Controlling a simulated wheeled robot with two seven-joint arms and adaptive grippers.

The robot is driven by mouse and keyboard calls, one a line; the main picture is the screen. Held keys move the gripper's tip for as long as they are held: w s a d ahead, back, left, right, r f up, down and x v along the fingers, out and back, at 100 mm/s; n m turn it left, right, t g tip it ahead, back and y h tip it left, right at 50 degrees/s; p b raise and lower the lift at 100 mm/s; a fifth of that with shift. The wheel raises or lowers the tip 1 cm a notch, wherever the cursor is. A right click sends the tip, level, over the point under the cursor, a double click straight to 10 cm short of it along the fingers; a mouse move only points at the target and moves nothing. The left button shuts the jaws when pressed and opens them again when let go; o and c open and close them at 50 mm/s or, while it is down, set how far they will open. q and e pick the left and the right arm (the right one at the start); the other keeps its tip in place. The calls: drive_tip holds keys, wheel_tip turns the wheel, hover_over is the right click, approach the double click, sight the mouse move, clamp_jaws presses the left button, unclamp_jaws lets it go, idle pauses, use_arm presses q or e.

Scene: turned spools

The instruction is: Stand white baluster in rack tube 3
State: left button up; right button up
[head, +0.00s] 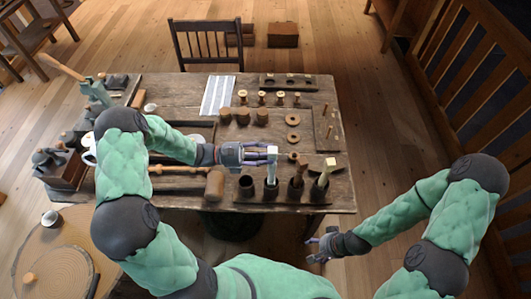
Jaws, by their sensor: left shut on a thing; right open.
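My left gripper (268,153) is shut on the white baluster (272,170), a pale upright piece, over the front of the table. The baluster's lower end meets the second tube from the left in the dark rack (283,205); I cannot tell how far it is inside. The leftmost tube (246,186) looks empty. The third tube from the left holds a brown turned piece (297,178), and the rightmost holds a pale piece (322,178). No tube numbers are readable. My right gripper (320,246) is open and empty, off the table's front edge.
A wooden mallet (214,185) lies left of the rack. Behind it stand several brown cylinders (242,116) and small spools (261,98), with rings (293,120) to the right. The floor at right is clear.

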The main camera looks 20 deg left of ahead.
use_arm(q)
drive_tip(key=shift+f+b, duration=0.7)
drive_tip(key=shift+f, duration=0.55)
drive_tip(key=o, duration=1.3)
drive_tip(key=v, duration=1.2)
drive_tip(key=shift+f, duration=0.1)
